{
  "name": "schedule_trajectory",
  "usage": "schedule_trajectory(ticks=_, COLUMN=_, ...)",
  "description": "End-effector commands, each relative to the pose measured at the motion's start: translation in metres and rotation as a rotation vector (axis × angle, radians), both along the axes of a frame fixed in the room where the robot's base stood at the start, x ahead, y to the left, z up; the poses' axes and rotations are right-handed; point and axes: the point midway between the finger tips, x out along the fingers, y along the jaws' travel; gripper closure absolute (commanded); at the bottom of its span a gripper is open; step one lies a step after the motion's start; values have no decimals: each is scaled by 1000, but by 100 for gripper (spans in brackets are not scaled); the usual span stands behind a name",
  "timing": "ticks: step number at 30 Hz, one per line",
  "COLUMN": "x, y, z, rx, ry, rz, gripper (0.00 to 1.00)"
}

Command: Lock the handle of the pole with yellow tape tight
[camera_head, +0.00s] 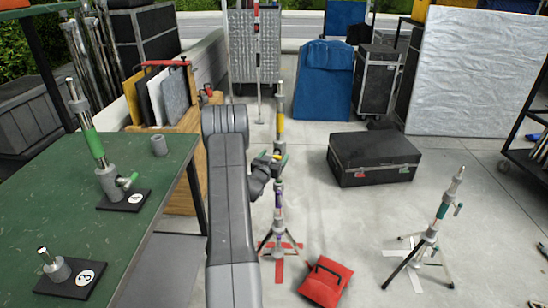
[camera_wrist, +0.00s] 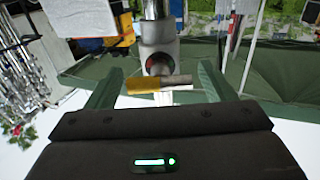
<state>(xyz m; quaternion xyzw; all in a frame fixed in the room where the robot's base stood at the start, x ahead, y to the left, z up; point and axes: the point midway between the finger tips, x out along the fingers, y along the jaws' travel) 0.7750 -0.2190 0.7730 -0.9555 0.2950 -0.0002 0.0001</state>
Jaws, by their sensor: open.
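A slim upright pole with yellow tape (camera_head: 280,126) stands beyond my arm in the head view, with a grey collar below the tape. In the wrist view the grey collar (camera_wrist: 157,40) is straight ahead. Its handle (camera_wrist: 150,86), a short crosswise bar with a yellow end on the left and a grey end on the right, lies in front of it. My gripper (camera_wrist: 160,72) is open, with one finger on each side of the handle and visible gaps to both. In the head view my gripper (camera_head: 279,160) is beside the pole at collar height, partly hiding the collar and handle.
Purple tape (camera_head: 278,198) shows lower on the same stand, above tripod legs. A red bag (camera_head: 326,282) lies by the legs. A teal-taped tripod (camera_head: 436,228) stands right, a black case (camera_head: 374,158) behind. The green table (camera_head: 55,190) is left, holding a green-taped pole (camera_head: 94,143).

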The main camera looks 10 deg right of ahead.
Motion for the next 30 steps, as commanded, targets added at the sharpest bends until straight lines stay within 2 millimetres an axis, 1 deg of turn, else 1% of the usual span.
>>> schedule_trajectory(ticks=7, x=1, y=-1, z=0, rx=0, ry=0, rz=0, gripper=24)
schedule_trajectory(ticks=8, x=1, y=0, z=0, rx=0, ry=0, rz=0, gripper=26)
schedule_trajectory(ticks=12, x=1, y=0, z=0, rx=0, ry=0, rz=0, gripper=53)
schedule_trajectory(ticks=14, x=1, y=0, z=0, rx=0, ry=0, rz=0, gripper=65)
schedule_trajectory(ticks=15, x=1, y=0, z=0, rx=0, ry=0, rz=0, gripper=68)
schedule_trajectory(ticks=23, x=1, y=0, z=-1, rx=19, ry=-14, rz=0, gripper=68)
schedule_trajectory(ticks=30, x=1, y=0, z=-6, rx=114, ry=-81, rz=0, gripper=68)
